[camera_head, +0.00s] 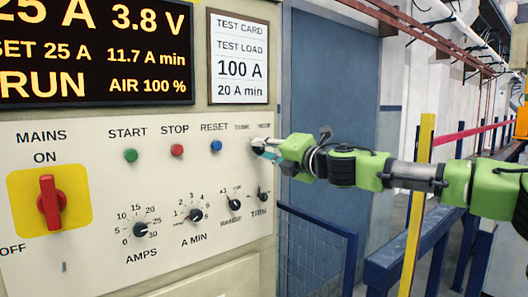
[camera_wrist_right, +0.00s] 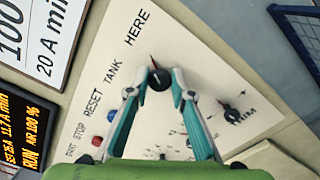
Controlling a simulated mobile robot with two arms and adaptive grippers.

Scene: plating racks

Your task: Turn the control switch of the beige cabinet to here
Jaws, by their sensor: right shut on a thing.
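The control switch (camera_wrist_right: 158,82) is a small black knob on the beige cabinet's panel (camera_head: 95,262), below the labels TANK (camera_wrist_right: 113,72) and HERE (camera_wrist_right: 136,28). Its thin pointer, with a reddish tip, points roughly toward HERE in the right wrist view. My right gripper (camera_wrist_right: 164,76) is shut on the knob, one teal finger on each side. In the head view my right gripper (camera_head: 261,149) reaches the panel's upper right from the right and hides the knob. My left gripper is not in view.
The panel also has a red MAINS switch (camera_head: 49,203), green, red and blue buttons (camera_head: 130,155), and several black dials (camera_head: 141,230) below. A display (camera_head: 95,50) and test card (camera_head: 239,58) are above. A yellow post (camera_head: 416,205) and blue railing (camera_head: 405,257) stand at the right.

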